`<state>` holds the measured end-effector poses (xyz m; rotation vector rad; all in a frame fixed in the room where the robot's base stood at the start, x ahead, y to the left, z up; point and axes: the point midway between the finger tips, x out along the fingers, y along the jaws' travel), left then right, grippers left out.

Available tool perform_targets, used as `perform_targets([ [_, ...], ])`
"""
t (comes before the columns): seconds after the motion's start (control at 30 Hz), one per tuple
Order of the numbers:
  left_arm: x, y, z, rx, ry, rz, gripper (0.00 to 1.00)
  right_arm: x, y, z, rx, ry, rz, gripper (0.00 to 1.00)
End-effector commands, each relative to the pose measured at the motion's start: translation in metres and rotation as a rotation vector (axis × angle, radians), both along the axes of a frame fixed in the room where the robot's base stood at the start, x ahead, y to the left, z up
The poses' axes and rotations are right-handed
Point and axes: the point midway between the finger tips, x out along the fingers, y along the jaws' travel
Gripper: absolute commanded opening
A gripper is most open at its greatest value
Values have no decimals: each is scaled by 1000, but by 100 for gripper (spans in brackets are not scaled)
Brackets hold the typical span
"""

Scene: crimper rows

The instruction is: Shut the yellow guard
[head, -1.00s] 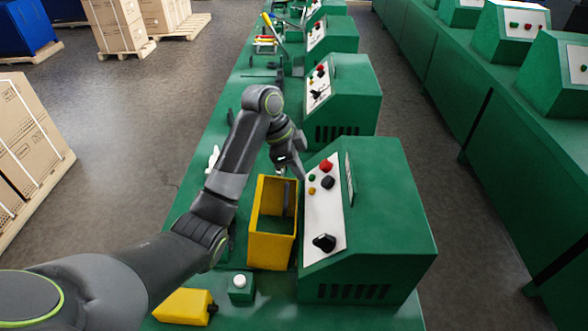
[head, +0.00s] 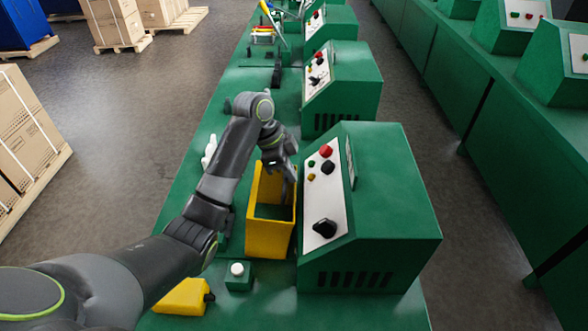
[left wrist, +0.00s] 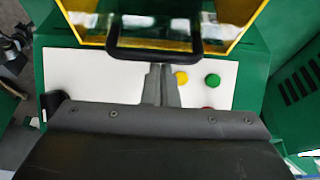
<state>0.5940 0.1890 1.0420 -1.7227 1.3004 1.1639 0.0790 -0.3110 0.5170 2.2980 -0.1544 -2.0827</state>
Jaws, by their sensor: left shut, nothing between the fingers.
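The yellow guard (head: 270,238) is an open box-like frame beside the sloped panel of the nearest green crimper (head: 385,215). In the left wrist view the guard's yellow edge (left wrist: 78,25) crosses the top, with a dark handle loop (left wrist: 155,51) on it. My left gripper (head: 288,178) is shut and empty, pointing down at the guard's far right side. In the left wrist view its fingertips (left wrist: 160,68) are just below the handle; I cannot tell whether they touch it. The arm hides part of the guard's far end. My right gripper is not in view.
The white panel (head: 323,200) carries coloured buttons and a black knob (head: 325,228). A small green box with a white button (head: 238,277) and a yellow object (head: 182,297) sit nearer me. A white glove-like item (head: 210,150) lies left. More crimpers stand beyond.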

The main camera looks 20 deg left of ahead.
Motion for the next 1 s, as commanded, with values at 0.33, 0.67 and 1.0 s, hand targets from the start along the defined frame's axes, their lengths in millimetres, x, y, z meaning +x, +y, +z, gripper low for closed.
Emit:
perform_targets([
  [0.33, -1, 4, 2, -31, -9, 2, 0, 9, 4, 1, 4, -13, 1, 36],
  [0.67, -2, 9, 6, -110, -30, 2, 0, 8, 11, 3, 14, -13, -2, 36],
  [1.0, -4, 15, 10, -185, -51, 3, 0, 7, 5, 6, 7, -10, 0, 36],
])
